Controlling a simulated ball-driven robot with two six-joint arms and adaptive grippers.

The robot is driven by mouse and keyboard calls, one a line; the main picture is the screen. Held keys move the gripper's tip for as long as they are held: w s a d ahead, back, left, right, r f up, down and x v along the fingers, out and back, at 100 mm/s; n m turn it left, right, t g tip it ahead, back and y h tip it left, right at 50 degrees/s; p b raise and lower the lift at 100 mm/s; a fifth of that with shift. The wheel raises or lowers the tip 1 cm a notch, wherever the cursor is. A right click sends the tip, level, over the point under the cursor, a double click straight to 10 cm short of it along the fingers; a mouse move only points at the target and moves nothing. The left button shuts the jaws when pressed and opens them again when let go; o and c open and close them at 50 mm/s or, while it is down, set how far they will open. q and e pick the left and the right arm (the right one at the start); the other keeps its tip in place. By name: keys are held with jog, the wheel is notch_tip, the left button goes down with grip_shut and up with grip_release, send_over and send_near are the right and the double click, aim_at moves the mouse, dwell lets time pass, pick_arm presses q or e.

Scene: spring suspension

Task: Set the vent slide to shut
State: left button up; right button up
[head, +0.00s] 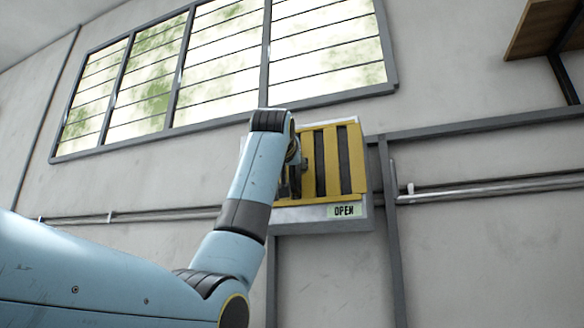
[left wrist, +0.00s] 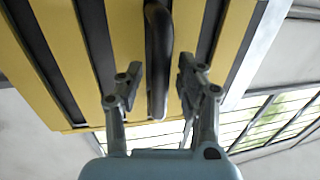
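The vent slide (head: 331,165) is a yellow slatted plate with dark gaps, in a pale frame on the wall. A label (head: 345,211) below it reads OPEN. My left gripper (head: 293,180) is at the left part of the vent, partly hidden by my own wrist. In the left wrist view, yellow slats (left wrist: 60,45) fill the top and a dark bar-like handle (left wrist: 158,60) stands out from them. My left gripper (left wrist: 160,88) is open, one finger on each side of the handle's lower end, with gaps on both sides. My right gripper is out of view.
A wide barred window (head: 220,65) is above the vent. Grey rails (head: 480,125) and a pipe (head: 490,187) run along the wall at the right. A wooden shelf (head: 540,27) is at the upper right.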

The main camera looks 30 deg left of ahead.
pick_arm(q)
grip_shut()
jog(key=shift+w+f, duration=0.2)
jog(key=shift+w, duration=0.1)
